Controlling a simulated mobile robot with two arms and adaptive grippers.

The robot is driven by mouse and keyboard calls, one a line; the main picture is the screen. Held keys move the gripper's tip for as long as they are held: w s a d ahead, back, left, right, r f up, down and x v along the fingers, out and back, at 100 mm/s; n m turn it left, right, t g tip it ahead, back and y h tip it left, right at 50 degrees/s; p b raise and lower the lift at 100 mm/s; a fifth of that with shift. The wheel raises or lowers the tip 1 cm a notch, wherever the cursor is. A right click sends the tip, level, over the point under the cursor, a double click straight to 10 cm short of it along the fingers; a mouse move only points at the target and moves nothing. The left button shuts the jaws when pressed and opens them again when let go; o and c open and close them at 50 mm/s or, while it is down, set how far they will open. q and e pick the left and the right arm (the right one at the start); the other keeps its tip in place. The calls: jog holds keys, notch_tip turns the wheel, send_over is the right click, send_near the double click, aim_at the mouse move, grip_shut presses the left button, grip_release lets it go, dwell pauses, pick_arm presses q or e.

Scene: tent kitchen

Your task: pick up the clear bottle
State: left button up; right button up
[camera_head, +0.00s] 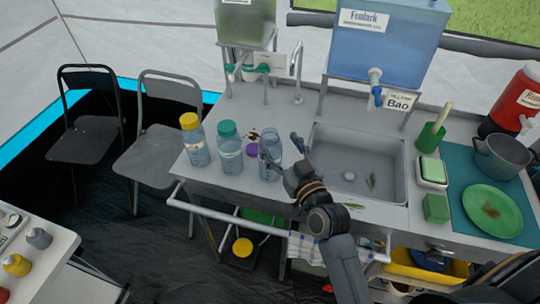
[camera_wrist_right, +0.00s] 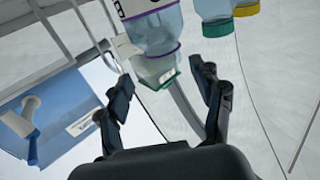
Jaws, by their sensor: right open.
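The clear bottle (camera_head: 270,143) stands upright near the left end of the steel counter, at the right of a row of bottles. Its top looks clear, without a coloured lid. My right gripper (camera_head: 283,147) is open beside it, with one finger in front of the bottle and the other to its right. In the right wrist view, which is upside down, the bottle's neck (camera_wrist_right: 163,72) appears between the fingertips of my right gripper (camera_wrist_right: 163,80), or just beyond them; contact cannot be told. My left gripper is not in view.
A yellow-capped bottle (camera_head: 195,140) and a green-capped bottle (camera_head: 229,150) stand left of the clear one. A purple lid (camera_head: 252,149) shows close by. The sink (camera_head: 358,160) lies right, with a blue water tank (camera_head: 385,40) behind.

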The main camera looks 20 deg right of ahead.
aim_at(273, 140)
jog(key=w, duration=0.2)
jog(key=w+a+p, duration=0.1)
jog(key=w, duration=0.1)
jog(key=shift+w+a, duration=0.15)
jog(key=shift+w+f, duration=0.15)
jog(key=shift+w, duration=0.3)
jog(key=shift+s, duration=0.1)
grip_shut()
